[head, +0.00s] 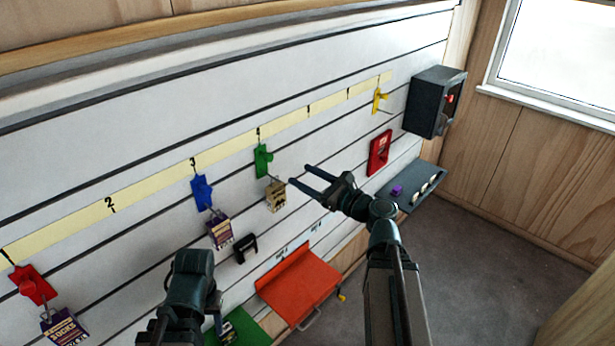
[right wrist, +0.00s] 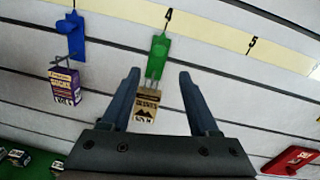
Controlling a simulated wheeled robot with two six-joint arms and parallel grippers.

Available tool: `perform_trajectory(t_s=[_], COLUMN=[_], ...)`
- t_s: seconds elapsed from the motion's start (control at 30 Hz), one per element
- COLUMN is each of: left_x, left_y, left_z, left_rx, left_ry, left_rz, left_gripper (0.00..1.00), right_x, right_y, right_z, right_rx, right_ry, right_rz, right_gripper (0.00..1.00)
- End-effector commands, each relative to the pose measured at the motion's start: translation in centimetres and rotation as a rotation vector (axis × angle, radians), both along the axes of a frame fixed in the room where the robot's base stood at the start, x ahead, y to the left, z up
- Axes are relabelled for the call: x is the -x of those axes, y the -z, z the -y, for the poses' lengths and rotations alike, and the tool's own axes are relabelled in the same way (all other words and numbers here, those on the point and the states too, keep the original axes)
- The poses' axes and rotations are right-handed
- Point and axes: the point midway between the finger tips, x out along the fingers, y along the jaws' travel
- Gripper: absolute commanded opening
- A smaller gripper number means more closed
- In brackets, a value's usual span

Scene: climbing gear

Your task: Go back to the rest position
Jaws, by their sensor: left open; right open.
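My right gripper (head: 300,175) is open and empty in front of the slatted wall. In the right wrist view its two fingers (right wrist: 160,74) stand apart, with a tan box (right wrist: 146,103) seen between them. That box hangs from the green hook (right wrist: 158,55) and also shows in the head view (head: 276,196), just left of the fingertips. I cannot tell the exact gap. My left gripper (head: 183,328) is open at the bottom of the head view, partly cut off by the frame edge. Nothing shows in it.
Purple boxes hang from the blue hook (head: 202,192) and red hook (head: 33,284). A yellow hook (head: 379,100) looks empty. A black box (head: 435,102), a red holder (head: 379,152), a dark shelf (head: 425,187) and an orange tray (head: 298,284) are on the right and below. Grey floor (head: 490,265) is clear.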

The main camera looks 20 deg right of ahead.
Motion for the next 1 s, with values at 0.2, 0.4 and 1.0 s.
perform_trajectory(t_s=[0.2,0.4,1.0], left_x=[0.0,0.0,0.0], left_y=[0.0,0.3,2.3], left_z=[0.0,0.0,0.0], left_rx=[0.000,0.000,0.000], left_ry=[0.000,0.000,-0.001], left_rz=[0.000,0.000,0.000], left_gripper=[0.50,0.50,0.50], right_x=[0.0,0.2,15.4], right_y=[0.0,2.7,23.8], right_z=[0.0,-4.8,-21.8], right_rx=[0.001,0.207,1.786], right_ry=[-0.001,-0.129,-1.701], right_rz=[-0.001,-0.004,0.419], right_gripper=[0.61,0.61,0.61])
